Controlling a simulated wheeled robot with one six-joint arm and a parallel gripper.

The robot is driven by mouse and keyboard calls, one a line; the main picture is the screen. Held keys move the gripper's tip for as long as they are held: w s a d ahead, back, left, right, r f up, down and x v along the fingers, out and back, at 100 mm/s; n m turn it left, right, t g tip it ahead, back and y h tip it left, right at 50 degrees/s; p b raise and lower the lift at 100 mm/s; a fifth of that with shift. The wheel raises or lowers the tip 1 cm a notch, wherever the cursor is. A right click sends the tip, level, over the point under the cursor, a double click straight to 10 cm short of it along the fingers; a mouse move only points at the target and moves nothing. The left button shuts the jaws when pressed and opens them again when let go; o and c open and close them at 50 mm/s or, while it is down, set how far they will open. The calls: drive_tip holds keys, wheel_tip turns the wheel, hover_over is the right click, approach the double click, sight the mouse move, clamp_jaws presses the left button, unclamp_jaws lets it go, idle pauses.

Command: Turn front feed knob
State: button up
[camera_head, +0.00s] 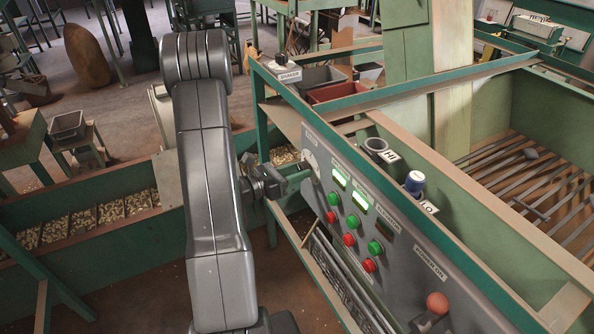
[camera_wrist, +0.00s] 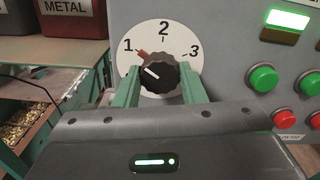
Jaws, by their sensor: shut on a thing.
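The front feed knob (camera_wrist: 163,80) is a round black knob with a white line, on a white dial (camera_wrist: 177,32) numbered 1, 2 and 3. Its white line points up and left, toward the 1 side. A red mark shows on the dial beside the 1. My gripper (camera_wrist: 160,77) has its two green fingers on either side of the knob, shut on it. In the head view my gripper (camera_head: 284,183) reaches the left end of the grey control panel, and the dial (camera_head: 310,162) shows partly above it. The knob is hidden there.
Green buttons (camera_wrist: 262,78) and red buttons (camera_wrist: 284,119) lie right of the dial, below lit green displays. A red-knobbed lever (camera_head: 437,304) stands out lower on the panel. A trough of nuts (camera_head: 98,213) lies left of my arm.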

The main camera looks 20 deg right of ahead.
drive_tip(key=shift+n, duration=0.5)
drive_tip(key=o, duration=1)
drive_tip(key=s+a+b, duration=0.1)
drive_tip(key=a+b, duration=0.2)
drive_tip(key=a, duration=1)
drive_tip(key=shift+a, duration=0.4)
drive_tip(key=shift+w+d+p, duration=0.15)
drive_tip(key=shift+d+p, duration=0.35)
drive_tip(key=shift+d, duration=1.8)
drive_tip(key=shift+w+d+p, duration=0.2)
drive_tip(key=shift+d+p, duration=0.35)
drive_tip(key=shift+d, duration=1.8)
drive_tip(key=shift+w+d+p, duration=0.15)
drive_tip(key=shift+d+p, duration=0.35)
drive_tip(key=shift+d, duration=1.8)
